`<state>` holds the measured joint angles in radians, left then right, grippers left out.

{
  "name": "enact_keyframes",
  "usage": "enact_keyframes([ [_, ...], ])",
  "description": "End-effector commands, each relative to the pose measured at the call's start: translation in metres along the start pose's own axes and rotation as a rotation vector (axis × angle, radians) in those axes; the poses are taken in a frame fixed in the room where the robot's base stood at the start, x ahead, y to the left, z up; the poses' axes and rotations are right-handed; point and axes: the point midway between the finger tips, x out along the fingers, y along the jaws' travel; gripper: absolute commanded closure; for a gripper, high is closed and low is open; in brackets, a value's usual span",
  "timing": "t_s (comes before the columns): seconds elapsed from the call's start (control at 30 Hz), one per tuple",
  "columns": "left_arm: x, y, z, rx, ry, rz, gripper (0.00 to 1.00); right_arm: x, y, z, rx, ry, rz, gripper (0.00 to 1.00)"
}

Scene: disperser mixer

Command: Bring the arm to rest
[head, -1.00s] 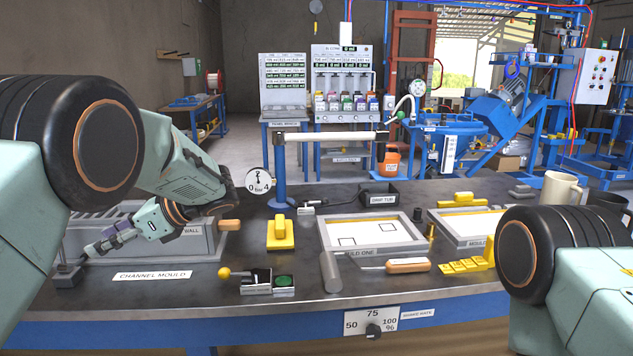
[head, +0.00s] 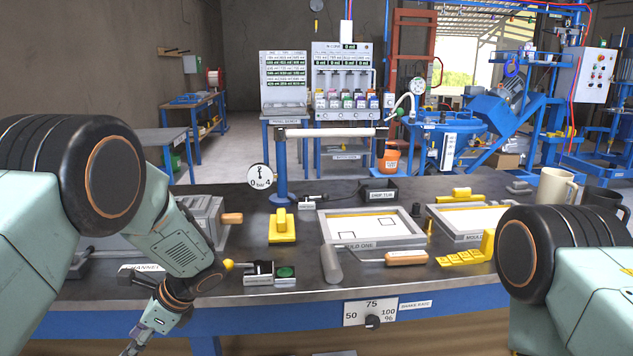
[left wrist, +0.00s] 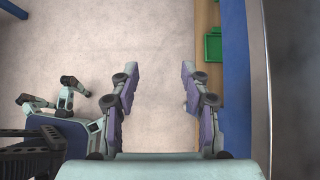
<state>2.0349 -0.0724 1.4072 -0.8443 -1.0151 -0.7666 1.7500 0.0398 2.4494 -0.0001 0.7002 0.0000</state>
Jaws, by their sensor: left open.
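My left arm comes in from the left in the head view and bends down over the front edge of the bench. My left gripper (head: 135,346) is low at the bottom of the head view, in front of the bench and partly cut off by the frame. In the left wrist view its two fingers (left wrist: 158,92) are apart with only floor between them, so it is open and empty. My right arm shows at the right of the head view, but its gripper is out of view.
The bench top (head: 330,285) bears a channel mould (head: 205,215), a yellow-handled float (head: 282,227), a control box with a green button (head: 285,273) and mould one (head: 370,240). A dial (head: 372,322) is on the bench front. Pale floor (left wrist: 150,40) lies below the left gripper.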

Motion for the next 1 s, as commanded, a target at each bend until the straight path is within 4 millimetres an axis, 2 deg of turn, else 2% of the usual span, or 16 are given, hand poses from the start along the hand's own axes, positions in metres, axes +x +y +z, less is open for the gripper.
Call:
enact_keyframes([
  [0.03, 0.017, 0.021, -0.023, -0.015, 0.065, 0.030, 0.53, 0.000, 0.000, 0.000, 0.000, -0.001, 0.000, 1.00],
  [0.1, 0.036, 0.049, -0.054, -0.060, 0.165, 0.069, 0.53, 0.000, 0.000, 0.001, 0.000, -0.001, 0.000, 1.00],
  [0.2, 0.057, 0.094, -0.097, -0.155, 0.304, 0.137, 0.53, 0.000, 0.000, 0.001, 0.000, -0.001, 0.000, 1.00],
  [0.3, 0.071, 0.140, -0.133, -0.277, 0.424, 0.216, 0.53, 0.000, 0.000, 0.001, 0.000, -0.001, 0.000, 1.00],
  [0.4, 0.078, 0.184, -0.161, -0.420, 0.520, 0.299, 0.53, 0.000, 0.000, 0.000, 0.000, -0.001, 0.000, 1.00],
  [0.5, 0.082, 0.224, -0.180, -0.584, 0.589, 0.378, 0.53, 0.000, 0.000, 0.000, 0.000, -0.001, 0.000, 1.00],
  [0.63, 0.084, 0.272, -0.192, -0.817, 0.640, 0.469, 0.53, 0.000, 0.000, 0.000, 0.000, -0.001, 0.000, 1.00],
  [0.8, 0.085, 0.321, -0.187, -1.121, 0.646, 0.538, 0.53, 0.000, 0.000, 0.001, 0.000, -0.001, 0.000, 1.00],
  [0.9, 0.086, 0.340, -0.177, -1.260, 0.631, 0.549, 0.53, 0.000, 0.000, 0.000, 0.000, -0.001, 0.000, 1.00],
  [1.0, 0.086, 0.351, -0.169, -1.349, 0.619, 0.547, 0.53, 0.000, 0.000, 0.000, 0.000, -0.001, 0.000, 1.00],
])
